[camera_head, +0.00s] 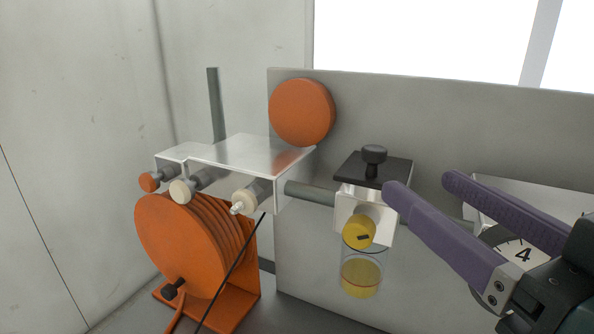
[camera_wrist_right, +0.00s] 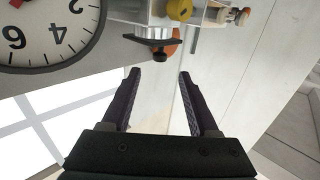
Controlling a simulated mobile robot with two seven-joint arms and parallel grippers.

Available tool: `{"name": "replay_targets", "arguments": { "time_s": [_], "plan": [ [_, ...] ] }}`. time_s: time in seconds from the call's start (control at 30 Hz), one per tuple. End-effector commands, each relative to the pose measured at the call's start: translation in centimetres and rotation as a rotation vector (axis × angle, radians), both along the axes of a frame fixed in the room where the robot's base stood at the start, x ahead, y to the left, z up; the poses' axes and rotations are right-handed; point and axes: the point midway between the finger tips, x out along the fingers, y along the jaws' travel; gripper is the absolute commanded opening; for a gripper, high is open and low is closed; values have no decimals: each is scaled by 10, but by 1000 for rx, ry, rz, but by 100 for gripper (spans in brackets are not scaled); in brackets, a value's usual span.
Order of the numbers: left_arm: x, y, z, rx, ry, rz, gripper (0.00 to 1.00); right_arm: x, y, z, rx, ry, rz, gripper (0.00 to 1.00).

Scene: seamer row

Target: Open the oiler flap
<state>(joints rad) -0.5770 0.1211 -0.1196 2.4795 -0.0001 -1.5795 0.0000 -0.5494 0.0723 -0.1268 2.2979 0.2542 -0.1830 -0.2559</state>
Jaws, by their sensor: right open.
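The oiler (camera_head: 362,225) is a pale block on a grey pipe, with a yellow dial (camera_head: 359,232) on its front and a clear bowl of yellow oil (camera_head: 361,277) below. Its black flap (camera_head: 396,167) lies flat over the top, shut, with a black knob (camera_head: 374,154) standing on it. My right gripper (camera_head: 420,182) is open and empty, just right of the flap in the head view, its purple fingers pointing toward it. In the right wrist view the flap (camera_wrist_right: 140,33) and knob (camera_wrist_right: 159,57) show just beyond the open fingertips (camera_wrist_right: 160,75). My left gripper is out of view.
A round gauge (camera_head: 515,252) sits behind my right fingers; it also shows in the wrist view (camera_wrist_right: 45,30). Left of the oiler are a metal bracket (camera_head: 240,150) with several fittings, an orange hose reel (camera_head: 180,245) and an orange disc (camera_head: 302,112). A grey panel (camera_head: 440,120) stands behind.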

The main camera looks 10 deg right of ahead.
Motion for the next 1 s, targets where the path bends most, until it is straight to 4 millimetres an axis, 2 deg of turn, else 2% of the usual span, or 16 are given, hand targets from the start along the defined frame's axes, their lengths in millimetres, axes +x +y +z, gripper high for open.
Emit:
{"name": "replay_targets", "arguments": {
  "time_s": [0.17,0.4,0.6,0.73,1.0],
  "plan": [
    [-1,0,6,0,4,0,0,17,3,4,3,-9,-2,61],
    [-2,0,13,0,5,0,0,59,11,5,3,-6,-1,61],
    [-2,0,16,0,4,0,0,86,16,3,2,-5,-1,61],
    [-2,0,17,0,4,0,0,94,18,2,2,-4,-1,61],
    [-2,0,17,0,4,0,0,96,18,2,1,-4,-1,61]
  ]
}}
